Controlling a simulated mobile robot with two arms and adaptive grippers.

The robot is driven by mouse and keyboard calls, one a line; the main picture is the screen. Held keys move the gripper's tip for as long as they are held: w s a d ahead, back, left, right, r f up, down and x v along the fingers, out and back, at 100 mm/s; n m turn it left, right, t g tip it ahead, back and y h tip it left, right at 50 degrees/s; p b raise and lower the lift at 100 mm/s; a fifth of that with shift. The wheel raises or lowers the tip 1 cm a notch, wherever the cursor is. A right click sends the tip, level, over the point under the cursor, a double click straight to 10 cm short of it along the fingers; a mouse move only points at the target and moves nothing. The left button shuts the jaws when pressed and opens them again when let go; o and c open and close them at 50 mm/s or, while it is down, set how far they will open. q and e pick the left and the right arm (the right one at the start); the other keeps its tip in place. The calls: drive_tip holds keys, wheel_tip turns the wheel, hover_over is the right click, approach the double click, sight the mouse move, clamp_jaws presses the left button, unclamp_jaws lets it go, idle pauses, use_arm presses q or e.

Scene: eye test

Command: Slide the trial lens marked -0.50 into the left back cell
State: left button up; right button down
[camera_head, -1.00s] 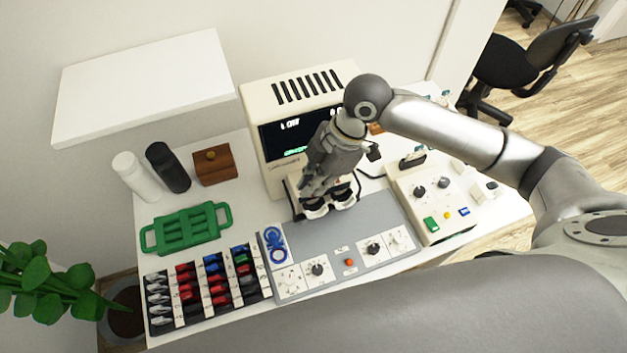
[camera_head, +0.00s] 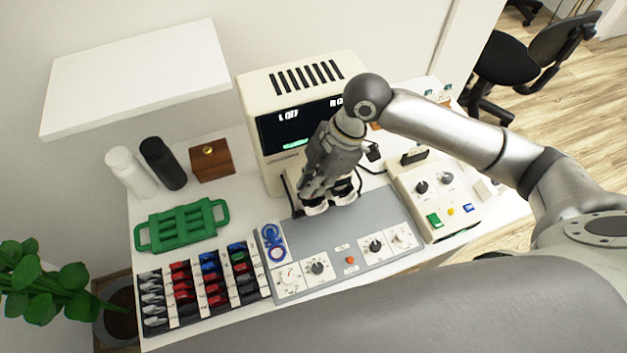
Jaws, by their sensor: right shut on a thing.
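My right gripper (camera_head: 311,192) reaches down in front of the cream machine (camera_head: 262,92) with the dark screen. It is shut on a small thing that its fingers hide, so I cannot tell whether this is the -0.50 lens. My left gripper is not in view.
A grey panel (camera_head: 375,213) with knobs lies in front of the machine. A cream control box (camera_head: 452,208) stands to its right. A green tray (camera_head: 147,235), white and black bottles and a wooden box (camera_head: 212,164) stand left. White table is bare between them.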

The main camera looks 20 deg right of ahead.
drive_tip(key=shift+f, duration=0.2)
drive_tip(key=shift+f+b, duration=0.3)
drive_tip(key=shift+f, duration=1.1)
drive_tip(key=c, duration=1.5)
unclamp_jaws()
drive_tip(key=shift+s+r, duration=0.1)
drive_tip(key=v, duration=1.1)
drive_tip(key=shift+d+r, duration=0.25)
drive_tip(key=shift+r, duration=0.1)
